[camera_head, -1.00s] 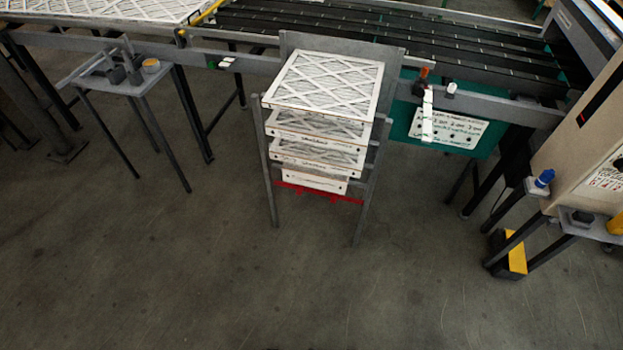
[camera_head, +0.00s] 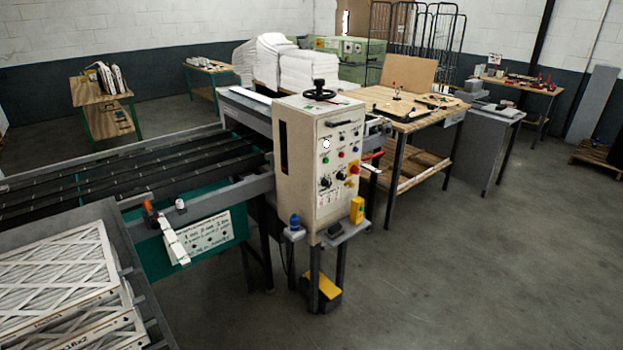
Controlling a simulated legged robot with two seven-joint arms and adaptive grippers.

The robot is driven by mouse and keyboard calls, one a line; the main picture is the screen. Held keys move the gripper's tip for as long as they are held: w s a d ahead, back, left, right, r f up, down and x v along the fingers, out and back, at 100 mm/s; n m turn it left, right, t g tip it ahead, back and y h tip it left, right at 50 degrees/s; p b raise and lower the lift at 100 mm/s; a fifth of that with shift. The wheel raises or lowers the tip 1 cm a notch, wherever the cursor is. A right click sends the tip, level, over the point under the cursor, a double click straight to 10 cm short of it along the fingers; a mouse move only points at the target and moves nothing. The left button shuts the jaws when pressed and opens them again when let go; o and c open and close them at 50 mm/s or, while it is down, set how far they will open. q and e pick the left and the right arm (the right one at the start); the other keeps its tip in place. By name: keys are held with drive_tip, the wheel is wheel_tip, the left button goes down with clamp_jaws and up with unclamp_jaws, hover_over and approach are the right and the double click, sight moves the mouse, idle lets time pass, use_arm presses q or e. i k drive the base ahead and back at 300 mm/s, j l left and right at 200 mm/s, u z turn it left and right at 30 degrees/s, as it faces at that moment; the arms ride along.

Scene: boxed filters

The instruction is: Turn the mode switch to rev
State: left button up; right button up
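The beige control cabinet (camera_head: 318,165) stands at the end of the conveyor, near the middle of the head view. Its front panel carries several small knobs, coloured buttons and a white round gauge. A black rotary knob (camera_head: 325,182) sits low on the panel, and another (camera_head: 340,176) is just to its right. The labels are too small to read, so I cannot tell which knob is the mode switch or where it points. Neither of my grippers is in view.
The conveyor (camera_head: 130,170) runs left from the cabinet. A stack of framed filters (camera_head: 55,270) is at the lower left. A yellow and black pedal (camera_head: 325,287) lies on the floor below the cabinet. A wooden table (camera_head: 415,118) stands behind. Open floor (camera_head: 470,270) is at the right.

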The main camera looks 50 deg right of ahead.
sight(341, 175)
drive_tip(key=z, duration=1.95)
drive_tip(key=i+l, duration=0.1)
